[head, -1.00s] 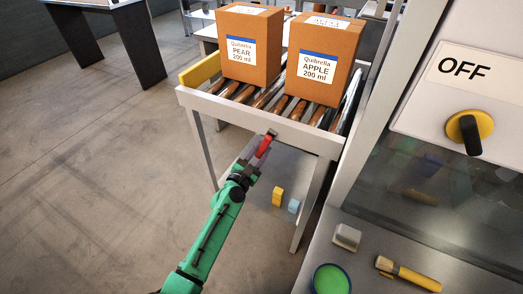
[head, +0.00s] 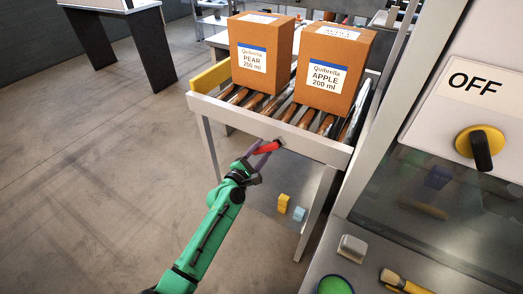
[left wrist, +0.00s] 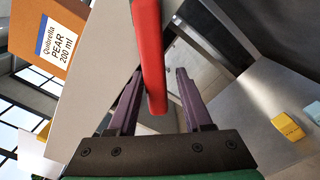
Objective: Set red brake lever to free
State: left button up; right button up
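The red brake lever (head: 267,148) is mounted on the front rail of the roller conveyor (head: 232,114). It points left and slightly down from its pivot in the head view. My left gripper (head: 259,154) is at the lever, with its purple fingers around it. In the left wrist view the lever (left wrist: 150,55) runs down between the two fingers (left wrist: 159,78), its rounded end near the palm. The fingers stand apart, with a visible gap on the right side of the lever. My right gripper is not in view.
Two cartons, PEAR (head: 259,55) and APPLE (head: 332,70), stand on the rollers. A yellow block (head: 283,203) and a blue block (head: 298,213) are on the lower shelf. A machine with a yellow-black OFF knob (head: 480,147) is at the right. Floor at left is clear.

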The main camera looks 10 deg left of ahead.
pick_arm(q)
jog(key=shift+w+a+r, duration=0.15)
jog(key=shift+r, duration=0.2)
jog(key=shift+d+f+n, duration=0.3)
jog(key=shift+f+n, duration=0.05)
jog(key=shift+n, duration=0.35)
jog(key=s+a+f+n+b, duration=0.1)
jog(key=s+a+n, duration=0.1)
jog(key=s, duration=0.6)
jog(key=s+a+f+n+b, duration=0.1)
jog(key=s+n, duration=0.1)
jog(key=s, duration=0.5)
jog(key=s+a+f+m+g+y, duration=0.1)
jog(key=f+m, duration=0.3)
jog(key=f, duration=0.6)
jog(key=s+a+f+m+g+y, duration=0.1)
jog(key=s+a+f+m+g, duration=0.2)
jog(key=f, duration=0.7)
jog(key=shift+s+a+f+m+g+y+p, duration=0.15)
jog(key=shift+s+a+m+g+y+p, duration=0.3)
jog(key=shift+m, duration=0.75)
